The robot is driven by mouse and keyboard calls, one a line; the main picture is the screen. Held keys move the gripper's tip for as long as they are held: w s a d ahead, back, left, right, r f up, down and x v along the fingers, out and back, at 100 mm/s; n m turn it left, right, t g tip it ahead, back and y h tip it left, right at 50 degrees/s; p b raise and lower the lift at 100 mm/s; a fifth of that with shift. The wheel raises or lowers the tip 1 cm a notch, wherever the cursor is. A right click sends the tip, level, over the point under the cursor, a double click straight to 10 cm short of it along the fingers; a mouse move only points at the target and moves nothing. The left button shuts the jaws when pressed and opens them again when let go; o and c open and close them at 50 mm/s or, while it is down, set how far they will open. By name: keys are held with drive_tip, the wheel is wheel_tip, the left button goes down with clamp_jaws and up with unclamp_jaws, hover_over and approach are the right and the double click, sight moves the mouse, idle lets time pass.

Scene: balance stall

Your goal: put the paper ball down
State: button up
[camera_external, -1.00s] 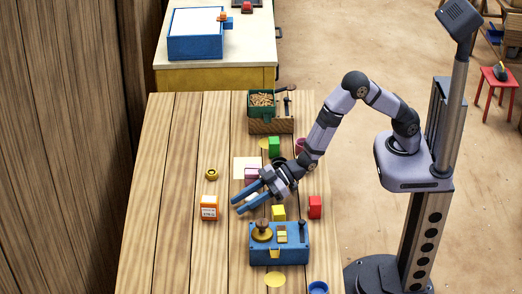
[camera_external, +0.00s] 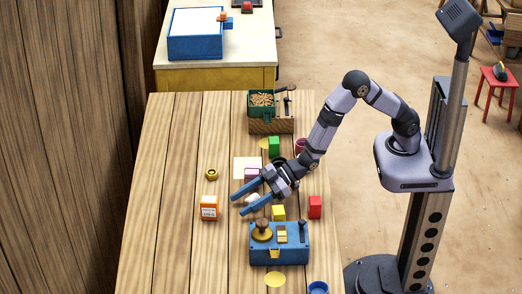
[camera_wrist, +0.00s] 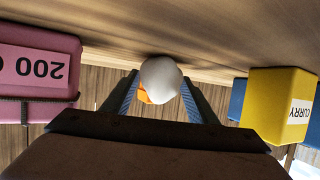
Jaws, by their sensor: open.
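The paper ball (camera_wrist: 160,80) is a round white lump. In the wrist view it sits between the two blue fingers of my gripper (camera_external: 238,205), near their tips. In the external view a small part of the ball (camera_external: 253,197) shows between the fingers, low over the wooden table (camera_external: 180,150). My gripper is open, with the fingers spread on both sides of the ball. The ball seems to rest on the table, but its underside is hidden.
A pink block (camera_external: 252,174) lies beside my gripper, above it in the picture. An orange-and-white box (camera_external: 209,208) stands left. The table's left side is clear.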

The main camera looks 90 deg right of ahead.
drive_tip(key=b+v, duration=0.1)
drive_tip(key=v, duration=1)
drive_tip(key=shift+s+d+r, duration=0.1)
drive_tip(key=shift+s, duration=0.1)
drive_tip(key=shift+s+d+r+n+p, duration=0.15)
drive_tip(key=shift+d+r+n+p, duration=0.2)
drive_tip(key=shift+p, duration=0.4)
drive_tip(key=s+d+n+g+p, duration=0.1)
drive_tip(key=d+p, duration=0.1)
drive_tip(key=s+d+n+g+h+p, duration=0.1)
drive_tip(key=d+n+p, duration=0.1)
drive_tip(key=s+d+r+n+g+p, duration=0.1)
drive_tip(key=d+n+g+p, duration=0.1)
drive_tip(key=shift+s+r, duration=0.1)
drive_tip(key=shift+s, duration=0.25)
drive_tip(key=s+d+r+n+g+h+p, duration=0.25)
drive_tip(key=s+d+n+h+p, duration=0.2)
drive_tip(key=d, duration=0.55)
drive_tip(key=s+r+m+g, duration=0.1)
drive_tip(key=s+m+g, duration=0.5)
drive_tip(key=s+m, duration=0.8)
drive_tip(key=s+b, duration=0.1)
drive_tip(key=s, duration=0.1)
drive_tip(key=shift+s+d+r+m, duration=0.15)
drive_tip(key=shift+s+d+m, duration=0.15)
drive_tip(key=shift+d+m, duration=0.1)
